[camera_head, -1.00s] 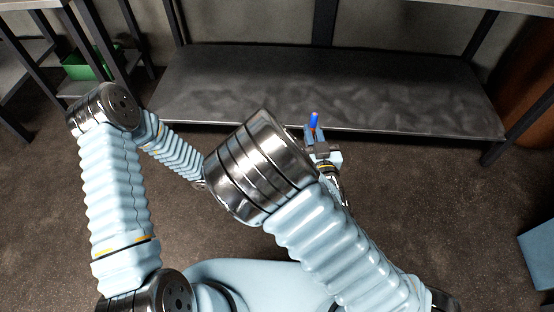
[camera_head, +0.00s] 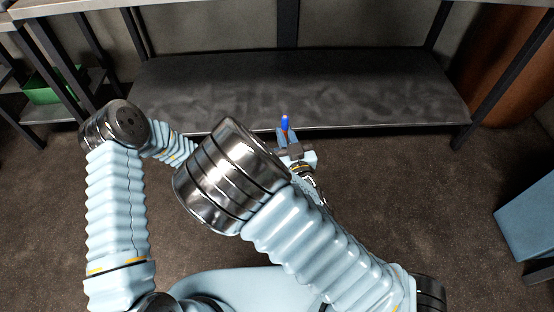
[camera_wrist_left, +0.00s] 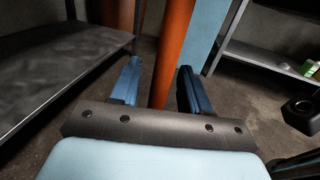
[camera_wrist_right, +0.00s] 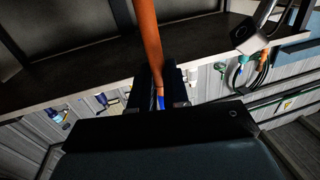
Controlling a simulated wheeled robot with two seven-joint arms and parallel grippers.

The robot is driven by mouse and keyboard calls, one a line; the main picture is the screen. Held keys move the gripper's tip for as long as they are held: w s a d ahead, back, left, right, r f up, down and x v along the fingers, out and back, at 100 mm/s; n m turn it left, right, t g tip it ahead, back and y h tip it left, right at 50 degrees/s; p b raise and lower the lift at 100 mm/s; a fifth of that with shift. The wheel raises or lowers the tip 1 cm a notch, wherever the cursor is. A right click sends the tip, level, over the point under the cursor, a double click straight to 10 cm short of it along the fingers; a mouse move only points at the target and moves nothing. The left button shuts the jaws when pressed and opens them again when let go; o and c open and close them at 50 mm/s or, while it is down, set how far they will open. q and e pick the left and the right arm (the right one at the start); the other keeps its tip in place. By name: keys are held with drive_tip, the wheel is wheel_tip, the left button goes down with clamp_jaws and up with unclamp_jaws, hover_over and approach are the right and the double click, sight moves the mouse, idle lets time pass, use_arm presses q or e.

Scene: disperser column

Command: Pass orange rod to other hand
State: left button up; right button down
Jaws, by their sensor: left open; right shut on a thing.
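The orange rod (camera_wrist_right: 148,38) stands up between the fingers of my right gripper (camera_wrist_right: 157,80) in the right wrist view. That gripper is shut on it, with a blue part (camera_wrist_right: 160,101) of the rod low between the fingers. In the head view, my right gripper (camera_head: 289,148) is near the center, with the rod's blue end (camera_head: 285,122) above it. In the left wrist view, an orange shaft, seemingly the rod (camera_wrist_left: 172,55), passes between the spread fingers of my left gripper (camera_wrist_left: 160,72). I cannot tell if they touch it. My left gripper is hidden in the head view.
A dark metal table with a lower shelf (camera_head: 330,85) stands ahead. A green bin (camera_head: 45,88) is at the far left, a rusty brown barrel (camera_head: 510,70) at the right. A blue box (camera_head: 530,215) stands at the right edge. The floor between is clear.

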use_arm(q)
drive_tip(key=shift+d, duration=0.3)
clamp_jaws()
use_arm(e)
drive_tip(key=c, duration=1)
unclamp_jaws()
drive_tip(key=shift+c, duration=0.2)
